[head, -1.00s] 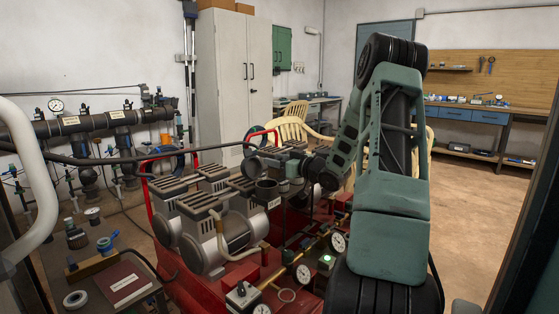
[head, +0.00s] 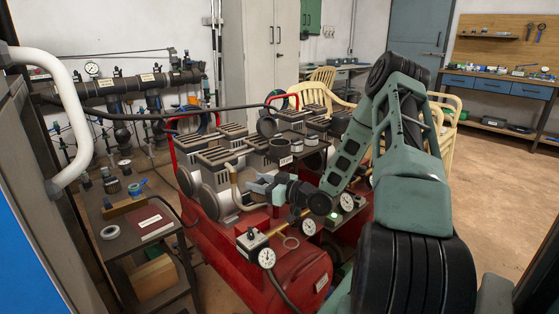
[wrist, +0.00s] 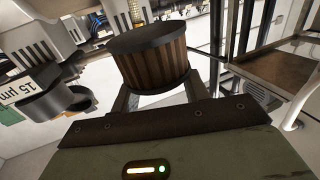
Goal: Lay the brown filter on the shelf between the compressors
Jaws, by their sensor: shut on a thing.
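The brown filter (wrist: 153,62), a pleated cylinder with a dark cap, is between the fingers of my gripper (wrist: 156,92) in the wrist view. My gripper is shut on it. In the head view my gripper (head: 258,188) is in front of the left compressor (head: 222,165), left of and lower than the dark shelf (head: 301,154). The filter is hard to make out there. The shelf stands between the left compressor and the right compressor (head: 318,95). It holds a dark round cup (head: 283,145) and other small round parts.
Pressure gauges (head: 267,257) and a red tank (head: 300,275) lie below my gripper. A black hose (head: 140,116) crosses at the left. A side table (head: 128,225) with tape and a book stands at the left. Open floor (head: 500,190) is at the right.

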